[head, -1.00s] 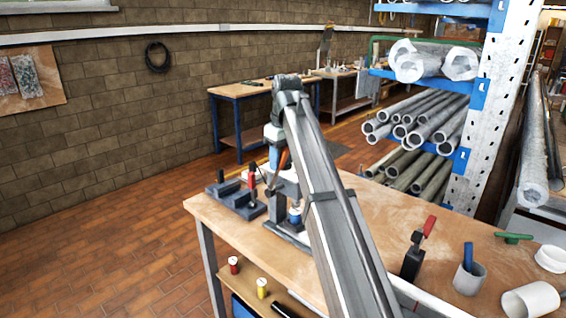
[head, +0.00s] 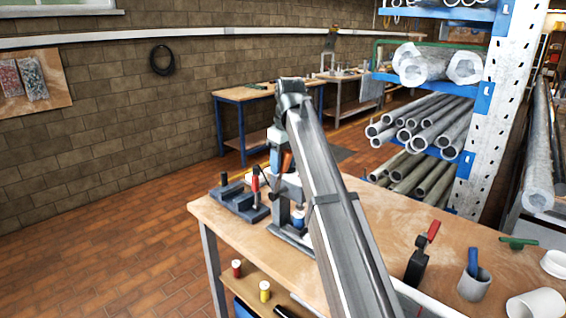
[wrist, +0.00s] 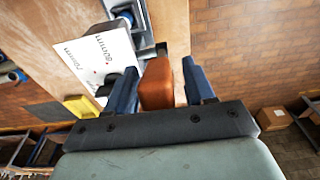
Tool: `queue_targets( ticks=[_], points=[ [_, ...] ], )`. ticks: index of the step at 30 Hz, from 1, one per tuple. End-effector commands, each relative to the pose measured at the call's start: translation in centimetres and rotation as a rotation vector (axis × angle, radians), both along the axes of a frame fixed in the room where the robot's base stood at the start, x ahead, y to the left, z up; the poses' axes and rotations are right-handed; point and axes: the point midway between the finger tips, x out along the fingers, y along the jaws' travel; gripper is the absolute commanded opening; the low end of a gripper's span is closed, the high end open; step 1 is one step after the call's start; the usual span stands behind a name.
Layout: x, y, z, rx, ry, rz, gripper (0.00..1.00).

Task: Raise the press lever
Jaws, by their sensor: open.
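The press (head: 291,218) stands on the near workbench, partly hidden behind my arm in the head view. Its lever has an orange-brown grip (head: 287,161), of which only a short piece shows beside my arm. In the wrist view the lever grip (wrist: 157,86) lies between the two dark blue fingers of my gripper (wrist: 160,70). The fingers are open, one on each side of the grip, with a narrow gap visible on the right. Whether the left finger touches it is hard to tell. In the head view the fingers are mostly hidden.
A dark fixture with a red-handled clamp (head: 255,184) stands just left of the press. Another red-handled clamp (head: 421,255), a grey cup (head: 473,283) and white pipe pieces are on the workbench (head: 375,220) at right. A pipe rack (head: 480,110) rises behind.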

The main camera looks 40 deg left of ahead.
Motion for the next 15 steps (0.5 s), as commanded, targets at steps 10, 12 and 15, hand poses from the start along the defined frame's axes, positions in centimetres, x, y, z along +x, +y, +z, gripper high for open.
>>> queue_targets(
  ticks=[10, 12, 15],
  points=[
    [0.1, -0.4, 5.0, 0.002, -0.001, 0.0, 0.53],
    [0.1, -0.6, 6.4, 0.002, -0.001, 0.0, 0.53],
    [0.1, -0.9, 8.3, 0.002, -0.001, 0.0, 0.53]
  ],
)
